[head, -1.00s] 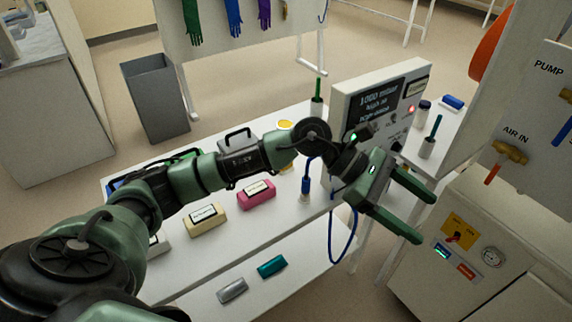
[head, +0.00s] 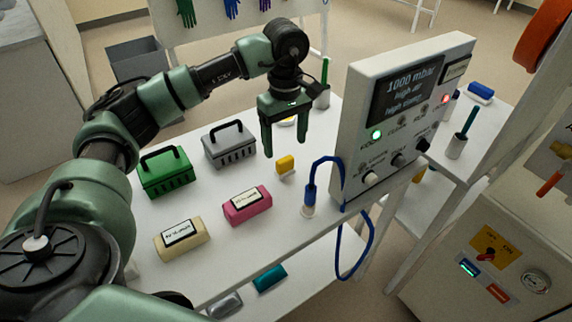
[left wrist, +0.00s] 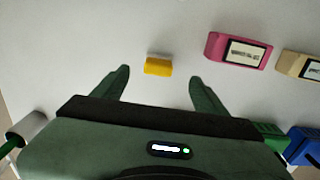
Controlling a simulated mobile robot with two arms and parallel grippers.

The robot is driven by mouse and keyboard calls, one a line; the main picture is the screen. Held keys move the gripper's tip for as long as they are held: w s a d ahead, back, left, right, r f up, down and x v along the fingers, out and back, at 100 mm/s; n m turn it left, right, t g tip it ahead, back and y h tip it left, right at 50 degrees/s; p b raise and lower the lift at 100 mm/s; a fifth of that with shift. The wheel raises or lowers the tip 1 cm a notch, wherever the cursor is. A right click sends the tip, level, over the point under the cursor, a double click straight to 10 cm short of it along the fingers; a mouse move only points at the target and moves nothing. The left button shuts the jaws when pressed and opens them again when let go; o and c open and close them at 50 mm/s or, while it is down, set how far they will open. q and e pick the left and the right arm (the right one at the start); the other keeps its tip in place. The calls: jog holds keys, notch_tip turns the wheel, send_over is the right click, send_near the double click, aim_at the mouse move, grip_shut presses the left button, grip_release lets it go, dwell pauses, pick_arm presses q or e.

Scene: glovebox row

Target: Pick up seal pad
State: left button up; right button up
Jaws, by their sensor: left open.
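My left gripper (head: 284,138) is open and empty, pointing down over the white table. A small yellow block (head: 286,165) lies on the table just in front of it and apart from it. In the left wrist view the yellow block (left wrist: 158,66) shows beyond and between the two spread fingertips (left wrist: 159,72). A pink block (head: 247,205) and a cream block (head: 181,239) with white labels lie nearer to me; the labels are too small to read. I cannot tell from a label which one is the seal pad. My right gripper is out of view.
A green case (head: 165,174) and a grey case (head: 229,147) stand at the left. A blue-cabled probe (head: 309,195) stands at the table's right edge, beside a tall gauge panel (head: 356,139). A teal block (head: 269,278) and a silver block (head: 225,304) lie on a lower shelf.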

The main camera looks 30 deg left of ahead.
aim_at(285, 159)
pick_arm(q)
jog(key=shift+w+a+f, duration=0.2)
jog(key=shift+w+f, duration=0.05)
jog(key=shift+f, duration=0.6)
jog(key=shift+s+d+f+p, duration=0.15)
jog(key=shift+f+p, duration=0.1)
jog(key=shift+f, duration=0.35)
jog(key=shift+s+a+f+p, duration=0.1)
jog(key=shift+f+p, duration=0.15)
jog(key=shift+f, duration=0.3)
notch_tip(285, 159, down, 4)
jog(key=shift+w+r+p, duration=0.15)
jog(key=shift+p, duration=0.2)
jog(key=shift+f, duration=0.25)
jog(key=c, duration=1.4)
jog(key=shift+c, duration=0.2)
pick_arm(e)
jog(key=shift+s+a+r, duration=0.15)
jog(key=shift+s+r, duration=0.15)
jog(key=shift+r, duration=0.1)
pick_arm(q)
jog(key=shift+r, duration=0.15)
